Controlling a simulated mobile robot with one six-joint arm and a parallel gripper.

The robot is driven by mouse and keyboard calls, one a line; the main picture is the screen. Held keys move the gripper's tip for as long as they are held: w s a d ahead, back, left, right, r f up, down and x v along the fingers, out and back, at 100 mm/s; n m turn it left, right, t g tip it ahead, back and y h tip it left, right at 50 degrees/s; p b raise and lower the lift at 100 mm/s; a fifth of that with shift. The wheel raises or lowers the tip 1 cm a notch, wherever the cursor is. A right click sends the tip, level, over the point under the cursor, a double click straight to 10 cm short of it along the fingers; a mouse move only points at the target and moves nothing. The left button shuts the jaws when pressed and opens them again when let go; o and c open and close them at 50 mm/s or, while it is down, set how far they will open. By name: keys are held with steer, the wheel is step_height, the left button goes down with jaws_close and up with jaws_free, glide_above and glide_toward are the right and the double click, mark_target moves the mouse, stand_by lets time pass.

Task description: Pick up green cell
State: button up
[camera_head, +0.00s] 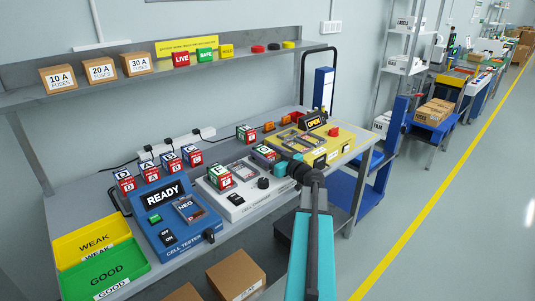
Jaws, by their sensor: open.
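Several lettered cube-shaped cells with red, green, blue and white parts are in view, and I cannot tell which one is the green cell. One cube with green on it (246,133) stands at the back of the bench. Another (264,153) stands just left of my gripper, near the yellow machine. A third, lettered F (219,176), sits on the white charger. My gripper (280,168) is open, above the bench between the charger and the yellow machine, pointing left. No cell shows between its fingers, which are small and partly unclear.
The blue cell tester (172,222) reads READY. A row of cubes (168,162) stands behind it. Yellow WEAK (92,238) and green GOOD (104,270) trays lie front left. The yellow machine (318,150) reads OPEN. A shelf (160,84) overhangs the back. Clear floor lies to the right.

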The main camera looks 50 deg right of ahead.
steer(key=shift+w, duration=0.25)
steer(key=shift+c, duration=0.4)
jaws_close()
